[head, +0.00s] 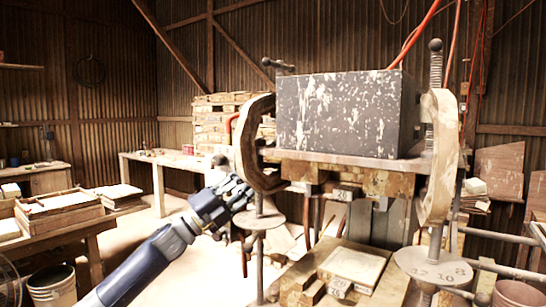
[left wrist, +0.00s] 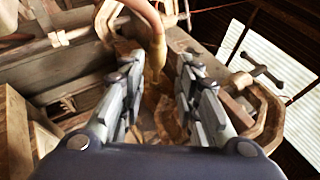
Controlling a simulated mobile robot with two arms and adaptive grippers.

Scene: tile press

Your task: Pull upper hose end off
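The press has a large dark block with peeling white paint (head: 350,115) held between two curved wooden side arms (head: 248,145). A short red hose (head: 231,122) curves beside the left side arm. In the left wrist view an orange-red hose (left wrist: 145,12) comes down from the top to a yellowish end piece between my fingers. My left gripper (head: 243,187) is in front of the lower part of the left side arm. In the left wrist view its two fingers (left wrist: 157,75) are apart on either side of the hose end, with no clear contact. My right gripper is not in view.
A round metal plate (head: 258,220) on a post stands just below my left gripper. Another round plate (head: 433,266) is at the right. A tile mould (head: 353,267) lies low in front. A bench with trays (head: 58,202) stands at the left, with open floor between.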

